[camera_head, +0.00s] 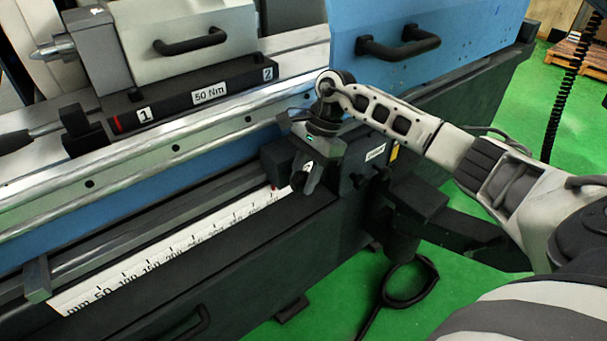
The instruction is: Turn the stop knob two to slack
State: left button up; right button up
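My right gripper (309,183) points down over the front rail of the blue grinder, at the right end of the white millimetre scale (165,262). It is right at a dark stop block (277,158) with a reddish edge. Another dark block (352,172) with a small white label stands just right of the gripper. I cannot make out a stop knob; the gripper covers this spot. I cannot tell whether its fingers are open or shut on something. My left gripper is not in view.
Behind the rail stands a grey unit with a dark base marked 1, 50 Nm (210,93) and 2. A blue cover (430,45) with a black handle (398,45) rises behind my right arm.

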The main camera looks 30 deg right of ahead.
jog(key=shift+a+f, duration=0.1)
jog(key=shift+f, duration=0.1)
grip_shut()
